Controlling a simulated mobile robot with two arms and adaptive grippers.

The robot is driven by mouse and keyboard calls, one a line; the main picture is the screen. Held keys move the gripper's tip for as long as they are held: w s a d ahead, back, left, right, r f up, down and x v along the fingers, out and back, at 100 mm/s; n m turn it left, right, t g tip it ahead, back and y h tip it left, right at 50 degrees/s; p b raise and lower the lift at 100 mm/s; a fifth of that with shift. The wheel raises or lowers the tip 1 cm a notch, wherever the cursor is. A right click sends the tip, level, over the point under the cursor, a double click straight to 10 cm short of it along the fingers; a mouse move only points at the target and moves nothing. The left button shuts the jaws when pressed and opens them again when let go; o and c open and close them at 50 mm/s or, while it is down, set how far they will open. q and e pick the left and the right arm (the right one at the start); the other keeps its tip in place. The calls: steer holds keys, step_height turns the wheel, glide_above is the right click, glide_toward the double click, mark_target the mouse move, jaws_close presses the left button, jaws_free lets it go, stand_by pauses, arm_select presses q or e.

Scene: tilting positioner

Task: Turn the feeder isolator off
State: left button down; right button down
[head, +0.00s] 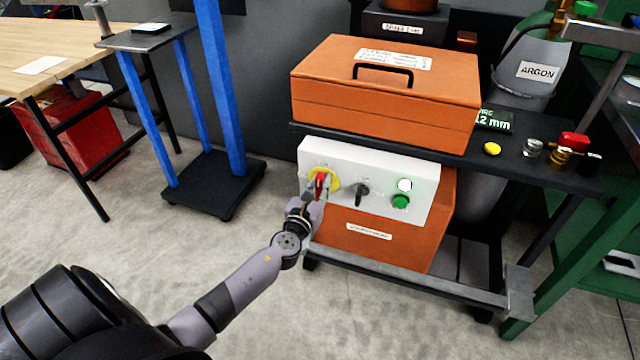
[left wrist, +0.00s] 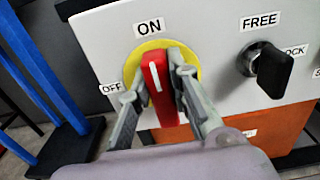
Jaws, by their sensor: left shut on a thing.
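The feeder isolator is a red handle (left wrist: 157,88) on a yellow round plate (left wrist: 133,64), set in a white panel. It shows in the head view as a small red knob (head: 320,182) at the panel's left. An ON label stands above it and an OFF label to its left. The handle's white line is close to upright, towards ON. My left gripper (head: 317,190) is at the handle, one finger on each side, shut on it; the left wrist view shows its fingers (left wrist: 160,92) too. My right gripper is not in view.
A black selector knob (head: 362,190), labelled FREE and LOCK, sits just right of the isolator. A green button (head: 400,201) and a lit white lamp (head: 405,185) are further right. An orange toolbox (head: 385,90) stands on the shelf above. A blue-legged stand (head: 210,175) is at left.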

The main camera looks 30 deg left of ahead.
arm_select(q)
steer(key=shift+n, duration=0.3)
steer(key=n+b, duration=0.1)
steer(key=n, duration=0.1)
steer(key=n+b, duration=0.1)
steer(key=n, duration=0.2)
steer(key=a+n+b, duration=0.1)
steer(key=n, duration=0.2)
steer(key=shift+s+f, duration=0.15)
steer(key=shift+f, duration=0.1)
steer(key=shift+n+b, duration=0.3)
steer(key=shift+n, duration=0.2)
steer(key=n, duration=0.3)
steer(key=shift+f+n, duration=0.15)
steer(key=shift+n, duration=0.15)
steer(key=n, duration=0.3)
steer(key=shift+a+f, duration=0.1)
steer(key=shift+f, duration=0.05)
steer(key=shift+n, duration=0.8)
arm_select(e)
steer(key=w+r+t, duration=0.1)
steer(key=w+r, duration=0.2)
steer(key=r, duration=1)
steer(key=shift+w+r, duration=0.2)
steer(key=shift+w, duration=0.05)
arm_select(q)
steer(key=shift+f, duration=0.1)
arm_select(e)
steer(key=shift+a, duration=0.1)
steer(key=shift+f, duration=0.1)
